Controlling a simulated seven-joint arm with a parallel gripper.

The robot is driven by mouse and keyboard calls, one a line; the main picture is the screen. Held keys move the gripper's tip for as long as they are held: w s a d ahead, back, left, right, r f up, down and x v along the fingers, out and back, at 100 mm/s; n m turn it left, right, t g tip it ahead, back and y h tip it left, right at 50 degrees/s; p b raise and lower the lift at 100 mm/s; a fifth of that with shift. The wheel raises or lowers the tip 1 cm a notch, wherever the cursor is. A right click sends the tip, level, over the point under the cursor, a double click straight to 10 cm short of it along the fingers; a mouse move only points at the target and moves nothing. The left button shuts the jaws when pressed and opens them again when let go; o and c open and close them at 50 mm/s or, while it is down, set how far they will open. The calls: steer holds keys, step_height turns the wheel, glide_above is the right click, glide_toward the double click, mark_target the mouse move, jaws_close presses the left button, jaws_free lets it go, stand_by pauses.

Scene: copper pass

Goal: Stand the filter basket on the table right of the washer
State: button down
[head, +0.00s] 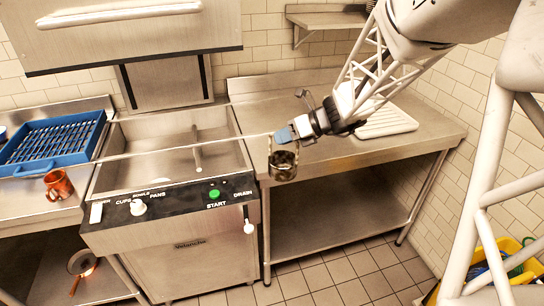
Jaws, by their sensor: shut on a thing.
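My gripper (284,139), with blue fingertips, is shut on the filter basket (283,166). The basket is a small, dark, metallic round cup, and it hangs upright below the fingers. It appears over the front left part of the steel table (345,160), which stands right of the washer. I cannot tell the gap between basket and table top. The washer (170,245) is a steel machine with a dark control strip, a green start button and its hood (130,40) raised.
A white ribbed tray (385,122) lies on the table's back right, partly behind my arm. A steel shelf (325,20) is on the wall above. At left are a blue rack (55,140) and a copper mug (58,184). The table's middle is clear.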

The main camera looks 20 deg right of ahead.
stand_by(0.4)
steer(key=w+d+f, duration=0.1)
steer(key=w, duration=1.5)
steer(key=shift+d+f, duration=0.15)
steer(key=shift+f, duration=0.15)
steer(key=shift+f, duration=1.7)
steer(key=shift+s+f, duration=0.1)
steer(key=shift+f, duration=0.05)
steer(key=c, duration=1.2)
jaws_free()
